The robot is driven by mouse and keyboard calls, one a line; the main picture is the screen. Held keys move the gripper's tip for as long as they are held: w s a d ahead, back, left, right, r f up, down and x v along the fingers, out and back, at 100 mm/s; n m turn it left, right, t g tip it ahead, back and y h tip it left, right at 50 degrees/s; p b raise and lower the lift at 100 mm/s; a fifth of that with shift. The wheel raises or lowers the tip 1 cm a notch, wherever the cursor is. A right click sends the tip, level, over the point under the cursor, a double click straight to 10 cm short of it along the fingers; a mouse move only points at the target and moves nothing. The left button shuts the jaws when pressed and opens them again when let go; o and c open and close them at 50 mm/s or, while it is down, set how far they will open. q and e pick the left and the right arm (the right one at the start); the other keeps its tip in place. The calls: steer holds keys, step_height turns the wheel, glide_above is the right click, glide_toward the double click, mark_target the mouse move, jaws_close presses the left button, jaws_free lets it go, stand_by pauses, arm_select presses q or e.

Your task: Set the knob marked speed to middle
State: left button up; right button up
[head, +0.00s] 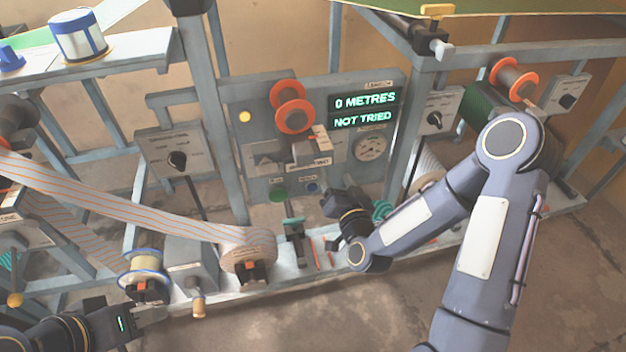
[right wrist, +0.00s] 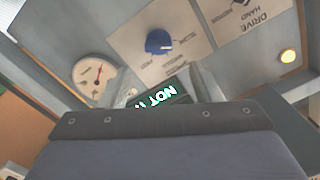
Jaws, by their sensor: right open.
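In the right wrist view, upside down, a blue knob (right wrist: 158,43) sits on a pale marked plate (right wrist: 180,22). Its lettering is too small to read surely, so I cannot tell that it is the speed knob. My right gripper (right wrist: 163,92) shows two pale fingers spread apart, with the knob beyond them and not touched. In the head view my right gripper (head: 335,203) is in front of the lower part of the panel (head: 240,95); I cannot make out the blue knob there. My left gripper (head: 150,314) is low at the left by the bench edge, away from the panel.
The display (head: 365,108) reads 0 METRES, NOT TRIED. An orange spool (head: 290,105) and a grey bracket (head: 310,152) stick out from the panel. Black knobs (head: 178,161) (head: 434,119) are on side boxes. A striped web roll (head: 247,250) stands in front.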

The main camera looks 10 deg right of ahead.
mark_target(327, 159)
steer(key=w, duration=0.7)
steer(key=shift+w+a+f, duration=0.25)
steer(key=shift+w, duration=0.1)
steer(key=shift+c, duration=0.5)
